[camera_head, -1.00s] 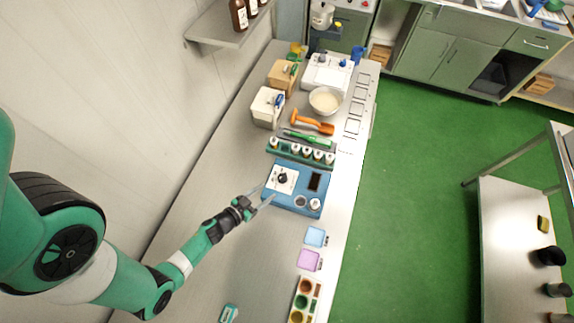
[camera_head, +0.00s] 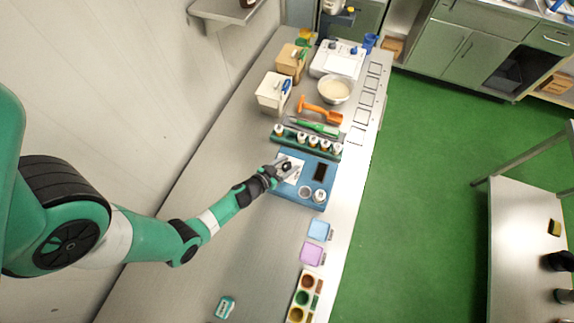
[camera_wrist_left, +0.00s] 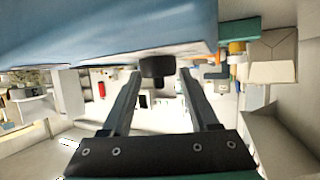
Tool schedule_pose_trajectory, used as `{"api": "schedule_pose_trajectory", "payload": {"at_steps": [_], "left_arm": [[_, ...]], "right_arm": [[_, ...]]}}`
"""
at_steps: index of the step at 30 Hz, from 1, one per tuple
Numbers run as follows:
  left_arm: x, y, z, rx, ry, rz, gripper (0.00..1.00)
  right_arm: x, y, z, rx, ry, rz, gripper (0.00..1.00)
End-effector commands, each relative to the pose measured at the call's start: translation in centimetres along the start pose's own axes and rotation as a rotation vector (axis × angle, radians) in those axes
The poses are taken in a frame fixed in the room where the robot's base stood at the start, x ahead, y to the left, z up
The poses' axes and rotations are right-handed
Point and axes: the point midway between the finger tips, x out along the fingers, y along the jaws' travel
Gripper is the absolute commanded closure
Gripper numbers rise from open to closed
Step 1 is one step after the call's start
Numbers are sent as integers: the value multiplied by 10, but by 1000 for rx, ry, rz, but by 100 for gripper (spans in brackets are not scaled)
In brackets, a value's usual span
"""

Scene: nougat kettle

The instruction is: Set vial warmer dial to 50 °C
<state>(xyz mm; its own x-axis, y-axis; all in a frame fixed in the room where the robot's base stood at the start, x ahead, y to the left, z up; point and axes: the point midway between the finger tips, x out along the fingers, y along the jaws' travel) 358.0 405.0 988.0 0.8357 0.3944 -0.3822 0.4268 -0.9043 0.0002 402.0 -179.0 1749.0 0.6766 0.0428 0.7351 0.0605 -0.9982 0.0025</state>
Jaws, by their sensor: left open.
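The vial warmer (camera_head: 311,200) is a blue box on the steel counter with a white dial plate, a dark display (camera_head: 320,171) and two round wells. Its black dial (camera_head: 287,166) is partly hidden by my left gripper (camera_head: 284,168). In the left wrist view the warmer's blue body (camera_wrist_left: 110,40) fills the top, and the dark dial (camera_wrist_left: 157,68) shows between the tips of my open left gripper (camera_wrist_left: 160,76). A gap shows on each side of the dial. The display's reading is too small to tell. My right gripper is not in view.
A green rack (camera_head: 291,142) with several vials stands just behind the warmer. An orange scoop (camera_head: 322,111), a white bowl (camera_head: 334,90) and boxes stand farther back. Blue (camera_head: 319,230) and purple (camera_head: 312,254) squares lie in front. The counter left of the warmer is mostly clear.

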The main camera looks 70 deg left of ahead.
Motion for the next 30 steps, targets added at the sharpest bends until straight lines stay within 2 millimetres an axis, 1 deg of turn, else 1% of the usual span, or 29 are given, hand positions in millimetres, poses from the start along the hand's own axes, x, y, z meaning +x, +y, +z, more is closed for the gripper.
{"api": "schedule_pose_trajectory", "payload": {"at_steps": [5,6,8,12,14,15,16,23,30], "left_arm": [[0,0,0,0,-1,0,39],[0,0,0,0,-1,0,43],[0,0,0,0,0,0,54],[0,0,0,0,0,1,79],[0,0,0,0,0,1,90],[0,0,0,1,0,1,97],[0,0,0,0,0,1,100],[-1,0,0,4,-1,7,100],[-1,-1,-2,27,-3,64,100]], "right_arm": [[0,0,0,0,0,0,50],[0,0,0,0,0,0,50],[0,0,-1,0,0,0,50],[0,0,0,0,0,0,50],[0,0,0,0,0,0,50],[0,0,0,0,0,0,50],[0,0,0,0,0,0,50],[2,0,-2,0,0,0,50],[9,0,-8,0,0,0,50]]}}
